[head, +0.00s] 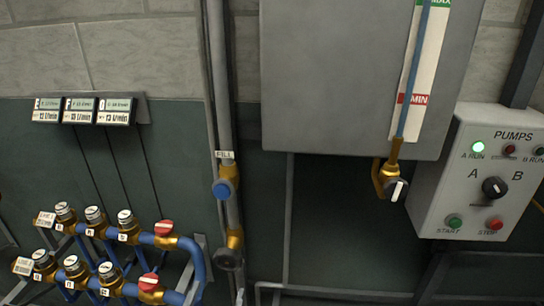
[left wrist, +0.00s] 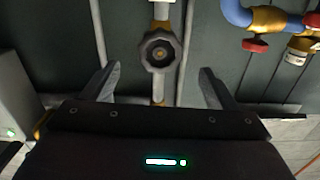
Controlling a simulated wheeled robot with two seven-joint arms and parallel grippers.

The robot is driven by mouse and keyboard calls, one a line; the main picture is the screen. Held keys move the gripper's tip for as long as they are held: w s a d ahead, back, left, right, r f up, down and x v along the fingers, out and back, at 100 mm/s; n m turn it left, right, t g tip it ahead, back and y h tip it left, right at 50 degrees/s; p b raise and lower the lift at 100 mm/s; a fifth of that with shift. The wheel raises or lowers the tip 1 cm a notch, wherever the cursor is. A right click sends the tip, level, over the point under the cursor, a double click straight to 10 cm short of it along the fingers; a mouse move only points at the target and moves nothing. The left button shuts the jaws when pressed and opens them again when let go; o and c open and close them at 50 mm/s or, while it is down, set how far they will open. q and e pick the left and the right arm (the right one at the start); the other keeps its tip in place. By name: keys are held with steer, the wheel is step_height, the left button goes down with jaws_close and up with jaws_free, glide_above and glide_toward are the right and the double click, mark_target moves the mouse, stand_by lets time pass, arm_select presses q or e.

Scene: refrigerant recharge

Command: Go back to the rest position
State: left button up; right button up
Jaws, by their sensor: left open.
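My left gripper (left wrist: 159,68) shows in the left wrist view, its two fingers spread wide with nothing between them. A dark round handwheel (left wrist: 159,49) on a vertical pipe appears between and beyond the fingertips, and no contact is visible. What looks like the same handwheel (head: 229,259) is low on the pipe in the head view, below the blue-capped FILL valve (head: 225,188). I cannot make out either gripper in the head view. My right gripper is in neither view.
Blue manifold pipes (head: 196,262) with red-handled valves stand at lower left, under small flow displays (head: 82,110). A grey tank (head: 335,70) with a level gauge hangs on the wall. The pump box (head: 480,170) at right has its A RUN lamp lit green.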

arm_select(q)
steer(key=s+a+f+m+g, duration=0.1)
steer(key=s+a+f+g, duration=0.15)
steer(key=s+g, duration=0.4)
steer(key=s+a+f+g, duration=0.1)
steer(key=s+f+g, duration=0.2)
steer(key=s+g, duration=0.35)
step_height(320, 180, down, 30)
steer(key=s+g, duration=0.2)
steer(key=s+a+f, duration=0.2)
steer(key=s+f, duration=0.7)
steer(key=s+a+f+g, duration=0.1)
steer(key=s+a+f, duration=0.1)
steer(key=s+f, duration=0.7)
steer(key=shift+s+g+y, duration=0.3)
steer(key=shift+s, duration=0.45)
